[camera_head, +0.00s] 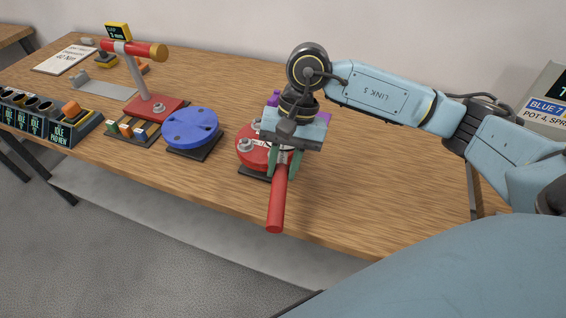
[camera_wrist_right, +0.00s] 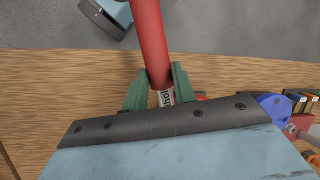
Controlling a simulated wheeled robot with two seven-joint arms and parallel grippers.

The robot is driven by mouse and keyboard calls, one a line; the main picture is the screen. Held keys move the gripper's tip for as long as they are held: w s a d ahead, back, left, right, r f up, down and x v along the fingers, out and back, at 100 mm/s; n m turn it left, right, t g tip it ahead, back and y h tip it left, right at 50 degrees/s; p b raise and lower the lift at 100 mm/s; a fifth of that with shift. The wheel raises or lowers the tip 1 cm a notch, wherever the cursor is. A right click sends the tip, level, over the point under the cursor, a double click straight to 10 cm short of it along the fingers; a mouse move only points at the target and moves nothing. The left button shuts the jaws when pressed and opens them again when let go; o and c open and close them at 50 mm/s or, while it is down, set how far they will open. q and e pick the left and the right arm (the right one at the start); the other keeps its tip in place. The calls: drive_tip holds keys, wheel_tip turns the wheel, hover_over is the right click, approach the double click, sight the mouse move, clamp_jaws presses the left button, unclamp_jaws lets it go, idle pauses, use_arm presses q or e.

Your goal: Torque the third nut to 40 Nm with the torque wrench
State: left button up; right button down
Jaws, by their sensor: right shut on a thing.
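My right gripper (camera_head: 287,162) has its green fingers shut on the torque wrench (camera_head: 277,205), which also shows in the wrist view (camera_wrist_right: 152,40). The wrench has a red handle that points toward the table's front edge. A pale shaft with lettering shows between the fingers (camera_wrist_right: 162,88) in the wrist view. The gripper is over the red round flange (camera_head: 250,158), which sits on a dark base. A nut (camera_head: 245,145) shows on the flange's left side. The gripper hides the other nuts and the wrench head, so I cannot tell which nut it is on.
A blue disc (camera_head: 192,130) stands left of the red flange. Farther left are a red-based stand (camera_head: 157,107) with a red crossbar, a grey bracket (camera_head: 105,88), a paper sheet (camera_head: 66,59) and a row of display modules (camera_head: 45,120). The table right of the flange is clear.

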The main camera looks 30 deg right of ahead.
drive_tip(key=shift+f+b, duration=0.4)
drive_tip(key=shift+b, duration=0.05)
drive_tip(key=shift+w+a, duration=0.2)
drive_tip(key=shift+a, duration=0.05)
drive_tip(key=shift+w+a+m, duration=0.25)
drive_tip(key=shift+m, duration=0.05)
drive_tip(key=shift+w+a+m+t+b, duration=0.2)
drive_tip(key=shift+a+m+t+b, duration=0.05)
drive_tip(key=shift+m+t+b, duration=0.1)
drive_tip(key=shift+w+a+m, duration=0.35)
drive_tip(key=shift+w+a, duration=0.05)
drive_tip(key=shift+a, duration=0.1)
drive_tip(key=shift+w+a, duration=0.15)
drive_tip(key=shift+a, duration=0.05)
idle(0.4)
drive_tip(key=shift+w+a+m+t+b, duration=0.25)
drive_tip(key=shift+w+m+b, duration=0.1)
drive_tip(key=shift+m+b, duration=0.1)
drive_tip(key=shift+w+a+m, duration=0.35)
drive_tip(key=shift+w+a, duration=0.1)
drive_tip(key=shift+w, duration=0.05)
drive_tip(key=shift+w+a+m+t+b, duration=0.3)
drive_tip(key=shift+w+a+m+b, duration=0.1)
drive_tip(key=shift+w+b, duration=0.1)
idle(0.3)
